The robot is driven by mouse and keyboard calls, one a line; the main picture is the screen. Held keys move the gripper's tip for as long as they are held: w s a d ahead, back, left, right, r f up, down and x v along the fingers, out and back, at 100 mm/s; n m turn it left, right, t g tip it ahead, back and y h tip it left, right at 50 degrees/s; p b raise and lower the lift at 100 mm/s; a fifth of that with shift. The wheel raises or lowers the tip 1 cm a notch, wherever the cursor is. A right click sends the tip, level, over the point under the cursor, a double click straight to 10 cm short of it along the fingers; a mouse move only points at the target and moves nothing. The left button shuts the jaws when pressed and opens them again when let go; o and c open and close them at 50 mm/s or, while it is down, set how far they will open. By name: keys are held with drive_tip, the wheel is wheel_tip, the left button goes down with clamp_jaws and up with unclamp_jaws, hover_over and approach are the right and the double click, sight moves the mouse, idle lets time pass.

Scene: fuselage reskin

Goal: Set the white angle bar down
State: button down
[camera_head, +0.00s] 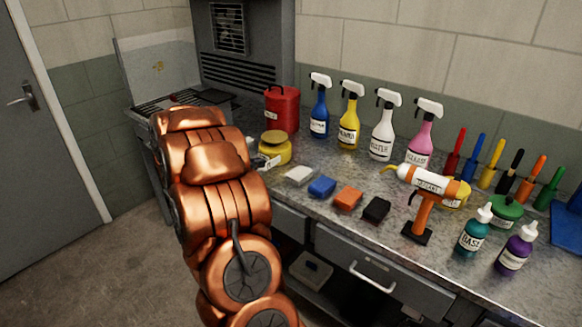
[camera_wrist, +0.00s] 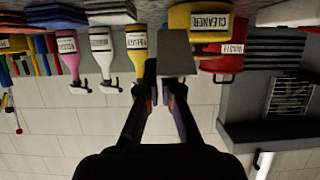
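In the wrist view, which is upside down, my gripper (camera_wrist: 162,88) has its two dark fingers close together. I cannot tell whether the bar touches the counter.
The counter (camera_head: 329,209) holds a yellow tin (camera_head: 275,147), a red can (camera_head: 282,109), several spray bottles, and white (camera_head: 298,175), blue (camera_head: 322,187), orange (camera_head: 348,197) and black (camera_head: 376,209) blocks. An orange-handled tool (camera_head: 425,197) stands to the right. The counter is crowded, with small gaps.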

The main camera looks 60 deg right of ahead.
drive_tip(key=s+d, duration=0.2)
drive_tip(key=d, duration=0.1)
drive_tip(key=s+d+p, duration=0.1)
drive_tip(key=d, duration=0.2)
drive_tip(key=s+d+f, duration=0.1)
drive_tip(key=s+d, duration=0.1)
drive_tip(key=d, duration=0.1)
drive_tip(key=shift+s+p, duration=0.3)
drive_tip(key=shift+f+p, duration=0.4)
drive_tip(key=shift+f, duration=1.4)
drive_tip(key=c, duration=1.8)
unclamp_jaws()
drive_tip(key=shift+f, duration=0.1)
drive_tip(key=shift+c, duration=0.2)
drive_tip(key=o, duration=0.5)
